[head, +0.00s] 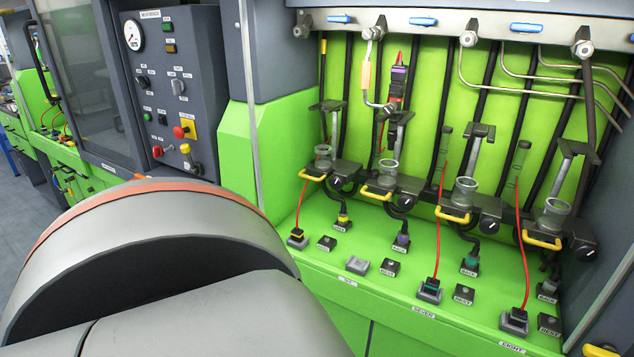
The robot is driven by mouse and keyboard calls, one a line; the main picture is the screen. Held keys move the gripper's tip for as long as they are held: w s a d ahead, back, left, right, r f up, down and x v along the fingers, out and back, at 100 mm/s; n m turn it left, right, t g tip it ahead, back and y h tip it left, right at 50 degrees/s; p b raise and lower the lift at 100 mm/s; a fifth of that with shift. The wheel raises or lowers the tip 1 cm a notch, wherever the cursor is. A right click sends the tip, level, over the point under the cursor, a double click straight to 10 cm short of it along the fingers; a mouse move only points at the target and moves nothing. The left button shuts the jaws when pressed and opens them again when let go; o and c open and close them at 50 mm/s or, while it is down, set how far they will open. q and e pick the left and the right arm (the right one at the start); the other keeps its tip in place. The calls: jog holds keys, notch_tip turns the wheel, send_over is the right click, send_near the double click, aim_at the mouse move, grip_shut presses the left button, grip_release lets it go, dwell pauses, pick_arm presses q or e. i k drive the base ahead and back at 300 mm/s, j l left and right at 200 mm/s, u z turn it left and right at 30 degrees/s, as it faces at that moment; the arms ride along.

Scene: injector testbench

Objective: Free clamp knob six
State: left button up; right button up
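The row of clamps stands inside the green testbench bay. The SIX label (347,282) lies on the bench front below the second station from the left. The round black knob (406,202) at that station sits at the right of its clamp, with a light mark on its face. A yellow handle (377,194) and a clear cup (388,173) are beside it. A dark injector with a red tip (396,85) hangs above this station. Neither of my grippers is in the head view. A large grey rounded part of my own body fills the lower left.
Similar knobs stand at the neighbouring stations, such as seven (489,227) and eight (588,254). Red cables and black hoses run down to plugs on the green ledge. A control panel (166,85) is at the left. A grey wall (612,240) bounds the right side.

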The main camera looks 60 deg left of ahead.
aim_at(405, 201)
jog(key=u, duration=1.55)
